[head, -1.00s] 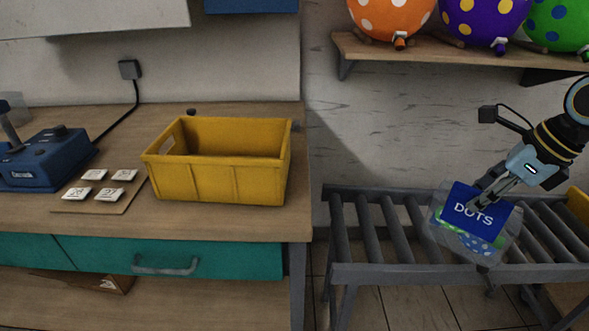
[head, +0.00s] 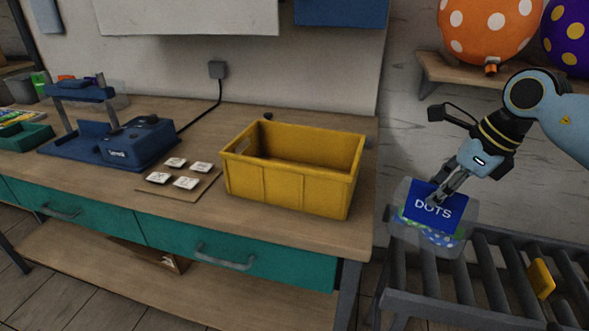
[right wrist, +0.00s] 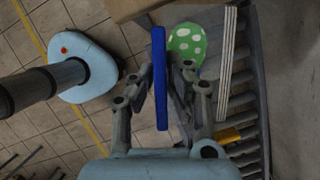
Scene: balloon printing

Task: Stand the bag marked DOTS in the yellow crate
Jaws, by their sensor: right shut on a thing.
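The bag marked DOTS (head: 429,236) is clear with a blue header reading DOTS, with green and blue spotted contents at its bottom. My right gripper (head: 437,203) is shut on the bag's blue header and holds it in the air, slightly tilted, beside the roller rack. In the right wrist view the header (right wrist: 160,78) shows edge-on between the fingers of my right gripper (right wrist: 172,85). The yellow crate (head: 290,188) stands on the wooden bench, left of the bag, and its visible inside looks empty. My left gripper is not in view.
A roller rack (head: 480,308) stands right of the bench, with a small yellow piece (head: 541,278) on it. Left of the crate are white tiles on a board (head: 197,193) and a blue press (head: 110,140). Spotted balloons (head: 490,28) sit on a wall shelf.

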